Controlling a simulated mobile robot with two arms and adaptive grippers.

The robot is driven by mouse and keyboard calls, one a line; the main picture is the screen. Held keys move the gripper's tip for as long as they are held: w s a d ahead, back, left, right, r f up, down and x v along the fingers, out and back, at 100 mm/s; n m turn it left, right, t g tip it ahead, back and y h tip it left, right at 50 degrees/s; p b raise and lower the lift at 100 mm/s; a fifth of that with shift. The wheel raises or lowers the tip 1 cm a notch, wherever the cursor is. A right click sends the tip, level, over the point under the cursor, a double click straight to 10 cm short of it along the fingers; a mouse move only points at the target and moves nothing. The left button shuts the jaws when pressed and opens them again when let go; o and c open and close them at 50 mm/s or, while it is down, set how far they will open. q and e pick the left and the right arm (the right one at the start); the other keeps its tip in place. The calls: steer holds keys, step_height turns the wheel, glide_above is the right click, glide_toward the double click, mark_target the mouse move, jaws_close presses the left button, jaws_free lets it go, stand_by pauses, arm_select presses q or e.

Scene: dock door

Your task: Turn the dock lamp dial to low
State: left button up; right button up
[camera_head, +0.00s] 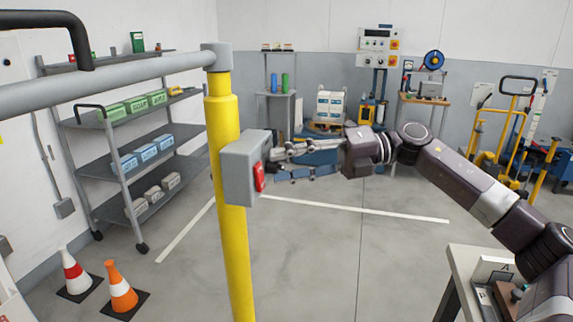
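A grey box (241,166) is mounted on a yellow post (234,255) near the middle of the view. A red dial or switch handle (259,176) sits on the box's right-hand face; its markings and setting are too small to read. My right gripper (274,155) reaches in from the right, its fingers pointing left at the box, level with the upper part of the red piece. The fingertips are close to the box face; I cannot tell whether they touch it. My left gripper is not in view.
A grey rail (110,86) runs left from the post top. A shelf cart (100,175) with bins stands at the left, with two cones (122,292) in front. A table (462,275) is at lower right. The floor behind the post is mostly clear.

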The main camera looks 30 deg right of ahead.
steer(key=v, duration=1.2)
stand_by(0.5)
stand_by(0.3)
